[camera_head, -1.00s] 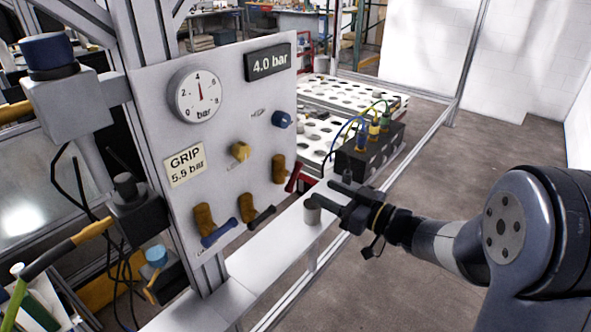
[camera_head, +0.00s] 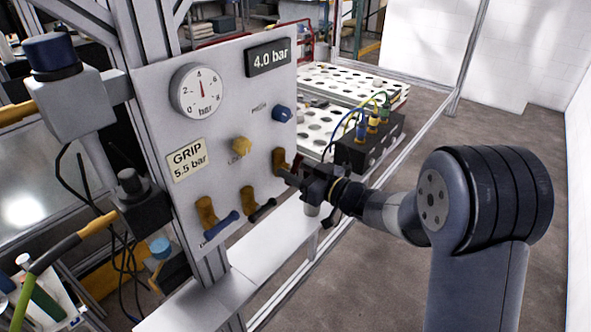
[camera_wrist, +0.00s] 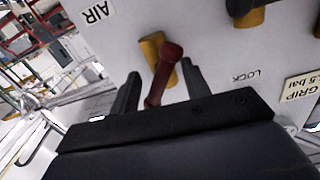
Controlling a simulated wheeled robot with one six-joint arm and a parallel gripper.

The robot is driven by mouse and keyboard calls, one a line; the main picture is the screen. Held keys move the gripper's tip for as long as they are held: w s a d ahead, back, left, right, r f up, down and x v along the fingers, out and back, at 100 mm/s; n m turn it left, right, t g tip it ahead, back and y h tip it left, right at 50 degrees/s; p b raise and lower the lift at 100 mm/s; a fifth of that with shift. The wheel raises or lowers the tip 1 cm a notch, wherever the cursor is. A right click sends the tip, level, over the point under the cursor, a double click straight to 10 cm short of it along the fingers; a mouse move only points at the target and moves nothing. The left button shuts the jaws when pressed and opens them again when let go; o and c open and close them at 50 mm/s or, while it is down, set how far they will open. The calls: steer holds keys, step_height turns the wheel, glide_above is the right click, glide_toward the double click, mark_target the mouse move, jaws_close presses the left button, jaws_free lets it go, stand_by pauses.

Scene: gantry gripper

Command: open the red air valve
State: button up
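The air valve has a brass body and a red handle. In the wrist view the red handle (camera_wrist: 165,72) lies between the two open fingers of my gripper (camera_wrist: 160,85), with a gap visible on each side. The brass body (camera_wrist: 153,46) shows behind the handle, beside the AIR label (camera_wrist: 97,13). In the head view my gripper (camera_head: 291,178) is at the right edge of the panel, in front of the brass body (camera_head: 279,160). It hides most of the red handle there.
Two other brass valves sit to the left, one with a blue handle (camera_head: 221,226) and one with a black handle (camera_head: 263,209). A yellow knob (camera_head: 241,146) and a blue knob (camera_head: 281,113) are above. The gauge (camera_head: 198,91) and the 4.0 bar display (camera_head: 268,58) are higher up.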

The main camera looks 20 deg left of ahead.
jaws_close()
steer(key=shift+f+b, duration=0.1)
steer(key=shift+b, duration=0.3)
steer(key=n+b, duration=0.3)
steer(key=shift+f, duration=0.1)
steer(key=c, duration=0.9)
jaws_free()
steer(key=n+b, duration=0.2)
steer(key=b, duration=0.1)
steer(key=shift+n, duration=0.4)
steer(key=shift+o, duration=0.5)
steer(key=shift+r+n+b, duration=0.2)
steer(key=shift+n+b, duration=0.45)
steer(key=shift+n, duration=0.15)
